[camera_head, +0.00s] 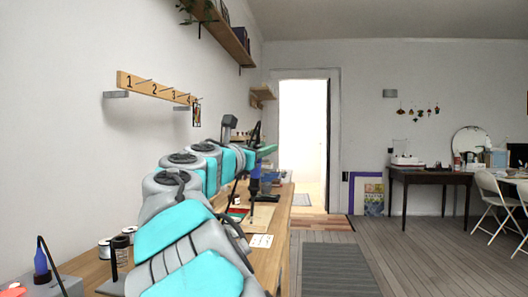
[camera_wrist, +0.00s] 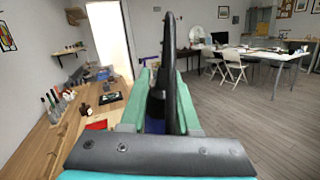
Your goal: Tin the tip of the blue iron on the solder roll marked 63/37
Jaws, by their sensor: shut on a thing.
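My gripper (camera_head: 264,155) is at the end of my outstretched arm, above the far part of the bench. It is shut on the blue iron (camera_head: 256,172), which hangs roughly upright with its dark lower end pointing down, apart from the bench top. In the wrist view the green fingers of my gripper (camera_wrist: 158,110) close around the iron's blue body (camera_wrist: 154,126), and a thick black part rises above them. Solder rolls (camera_head: 105,248) stand near the bench's left side, beside a dark upright holder (camera_head: 120,250). Their markings are too small to read.
A second blue-bodied tool (camera_head: 41,262) with a black cord stands at the near left. A white card (camera_head: 261,241) lies at the bench edge. A numbered hook rail (camera_head: 150,87) is on the wall. The floor (camera_head: 415,250) right of the bench is open.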

